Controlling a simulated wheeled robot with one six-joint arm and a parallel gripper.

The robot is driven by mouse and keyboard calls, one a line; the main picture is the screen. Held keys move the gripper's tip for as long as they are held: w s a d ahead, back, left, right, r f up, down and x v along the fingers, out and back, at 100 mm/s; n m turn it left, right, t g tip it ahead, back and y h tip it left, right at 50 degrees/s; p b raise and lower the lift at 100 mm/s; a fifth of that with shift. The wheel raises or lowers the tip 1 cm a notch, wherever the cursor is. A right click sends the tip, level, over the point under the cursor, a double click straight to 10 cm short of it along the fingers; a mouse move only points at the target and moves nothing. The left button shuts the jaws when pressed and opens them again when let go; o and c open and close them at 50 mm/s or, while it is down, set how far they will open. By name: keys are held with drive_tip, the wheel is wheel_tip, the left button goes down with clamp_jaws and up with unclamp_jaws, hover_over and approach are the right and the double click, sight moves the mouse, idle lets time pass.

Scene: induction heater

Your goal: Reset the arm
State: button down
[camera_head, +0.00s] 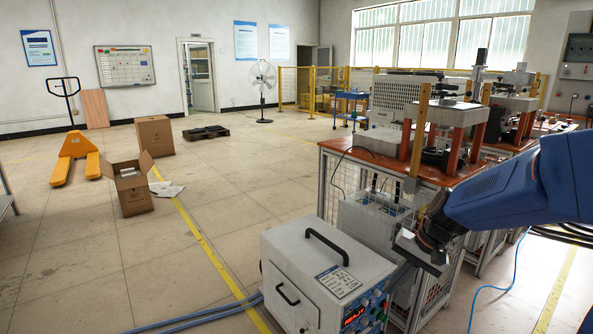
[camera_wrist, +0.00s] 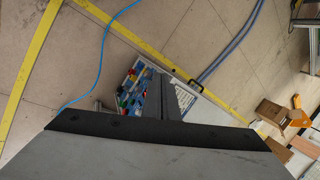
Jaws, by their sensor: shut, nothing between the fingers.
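My arm reaches in from the right in the head view, and my gripper (camera_head: 420,250) hangs in the air just right of the induction heater (camera_head: 300,262), close to the front of the workbench. The heater is a light grey box with a black top handle, a label and a front panel with a lit red display. In the wrist view my gripper (camera_wrist: 167,90) is shut and empty. Its dark fingers point toward the heater (camera_wrist: 130,78) below and hide part of it. Colored controls and the label show on either side of the fingers.
A wooden-topped workbench (camera_head: 341,148) with machines stands behind my gripper. Blue hoses (camera_head: 215,313) and a blue cable (camera_head: 497,288) lie on the floor. Cardboard boxes (camera_head: 135,195), an orange pallet truck (camera_head: 75,155) and a dark pallet (camera_head: 206,132) stand farther left. The left floor is mostly open.

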drive_tip(key=s+d+r+n+t+h, duration=0.1)
drive_tip(key=s+r+n+h, duration=0.1)
drive_tip(key=s, duration=0.9)
drive_tip(key=s+d+r+n+t+h, duration=0.2)
drive_tip(key=s+r+n, duration=0.1)
drive_tip(key=s, duration=0.8)
drive_tip(key=shift+s+d+r+t+h, duration=0.2)
drive_tip(key=shift+s+r+t+h, duration=0.15)
drive_tip(key=shift+r, duration=0.45)
